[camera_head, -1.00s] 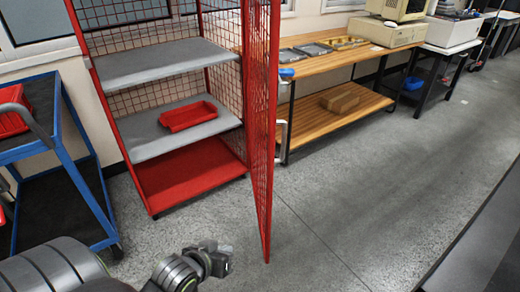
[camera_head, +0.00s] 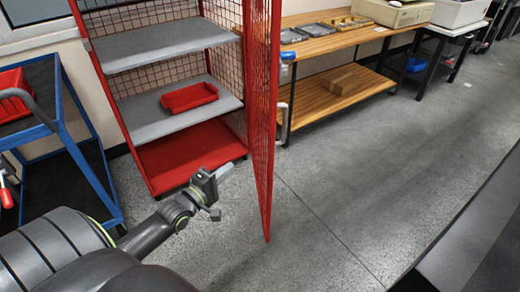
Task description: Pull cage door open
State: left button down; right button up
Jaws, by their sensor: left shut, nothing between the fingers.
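The red mesh cage door (camera_head: 262,120) stands swung out from the right side of the red cage (camera_head: 161,150), seen nearly edge-on. A grey handle (camera_head: 284,124) shows just right of the door. The cage front is open, with its grey shelves in plain view. My left gripper (camera_head: 219,175) is in front of the cage's bottom shelf, left of the door and apart from it in the picture. It is shut and empty. My right gripper is not in view.
A red tray (camera_head: 188,97) sits on the cage's middle shelf. A blue cart (camera_head: 60,150) stands close on the left. A wooden workbench (camera_head: 318,45) is behind the door. The grey floor (camera_head: 340,190) right of the door is clear up to a dark surface at the right edge.

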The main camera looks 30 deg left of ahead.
pick_arm(q)
jog(key=b, duration=0.3)
send_near(268, 142)
jog(key=a, duration=0.3)
jog(key=shift+w+d+b, duration=0.25)
jog(key=shift+w+d, duration=0.35)
jog(key=shift+w, duration=0.35)
jog(key=shift+w+d+b, duration=0.3)
jog(key=shift+w+d, duration=0.3)
jog(key=shift+w, duration=0.3)
jog(key=shift+w+d+b, duration=0.25)
jog(key=shift+w+d, duration=0.35)
jog(key=shift+w, duration=0.35)
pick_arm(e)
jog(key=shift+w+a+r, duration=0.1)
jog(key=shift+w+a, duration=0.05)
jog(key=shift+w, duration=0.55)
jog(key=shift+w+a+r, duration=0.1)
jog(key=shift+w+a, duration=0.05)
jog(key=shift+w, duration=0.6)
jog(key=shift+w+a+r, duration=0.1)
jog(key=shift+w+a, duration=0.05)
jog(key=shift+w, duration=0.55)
